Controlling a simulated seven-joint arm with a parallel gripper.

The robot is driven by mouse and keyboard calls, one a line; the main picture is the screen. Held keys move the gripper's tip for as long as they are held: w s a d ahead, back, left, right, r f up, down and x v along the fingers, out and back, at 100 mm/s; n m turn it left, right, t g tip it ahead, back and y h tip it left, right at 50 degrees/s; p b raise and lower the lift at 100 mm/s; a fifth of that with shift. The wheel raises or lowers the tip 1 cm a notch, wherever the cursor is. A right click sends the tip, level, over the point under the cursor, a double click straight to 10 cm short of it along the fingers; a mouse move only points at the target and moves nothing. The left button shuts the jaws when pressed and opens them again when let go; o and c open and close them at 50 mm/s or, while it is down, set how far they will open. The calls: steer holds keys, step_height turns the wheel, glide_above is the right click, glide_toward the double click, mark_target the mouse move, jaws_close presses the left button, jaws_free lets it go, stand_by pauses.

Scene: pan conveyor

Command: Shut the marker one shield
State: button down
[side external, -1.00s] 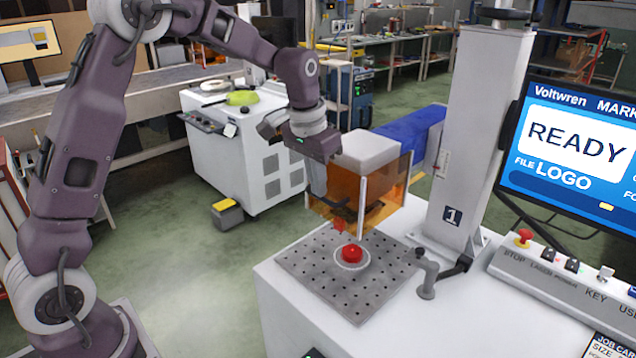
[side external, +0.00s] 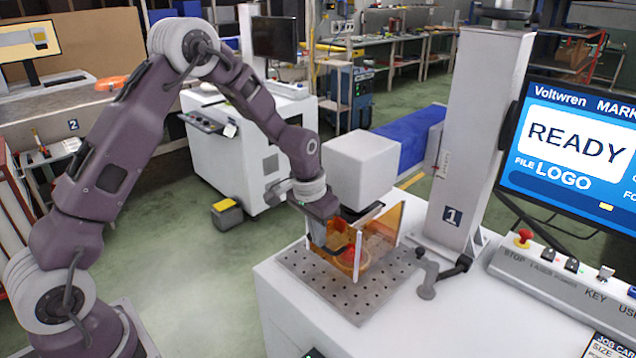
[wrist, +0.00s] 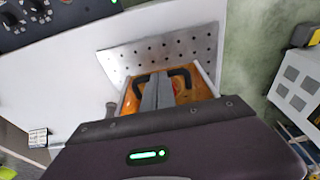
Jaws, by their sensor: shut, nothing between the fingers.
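The shield (side external: 386,222) of marker one has clear orange panels with pale edges. It sits low around the red round part (side external: 351,254), just above or on the perforated plate (side external: 345,298); I cannot tell whether its lower edge touches. My gripper (side external: 331,248) is shut and empty at the shield's near left side. In the wrist view my fingers (wrist: 157,84) lie over the middle of the shield's black handle (wrist: 180,74), which shows on both sides of them. Whether they touch it is unclear. The orange shield panel (wrist: 128,102) shows below the handle.
The white marker head (side external: 362,168) hangs over the shield, beside the column labelled 1 (side external: 478,150). A small grey crank-like part (side external: 428,278) stands right of the plate. The control box (side external: 560,275) and the READY screen (side external: 580,140) are farther right.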

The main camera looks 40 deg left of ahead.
steer(key=shift+s+f, duration=0.15)
steer(key=shift+f, duration=0.2)
steer(key=shift+r, duration=0.1)
steer(key=s+d+r, duration=0.1)
steer(key=s+r, duration=0.3)
steer(key=r, duration=0.6)
steer(key=s+d+r, duration=0.1)
steer(key=s+r, duration=0.3)
steer(key=r, duration=0.6)
steer(key=s+d+r+t, duration=0.1)
steer(key=s, duration=1)
steer(key=s+d+r+t, duration=0.1)
steer(key=s+t, duration=0.1)
steer(key=s, duration=0.9)
steer(key=shift+s+d+r, duration=0.2)
steer(key=shift+s+d, duration=0.05)
steer(key=shift+d, duration=0.1)
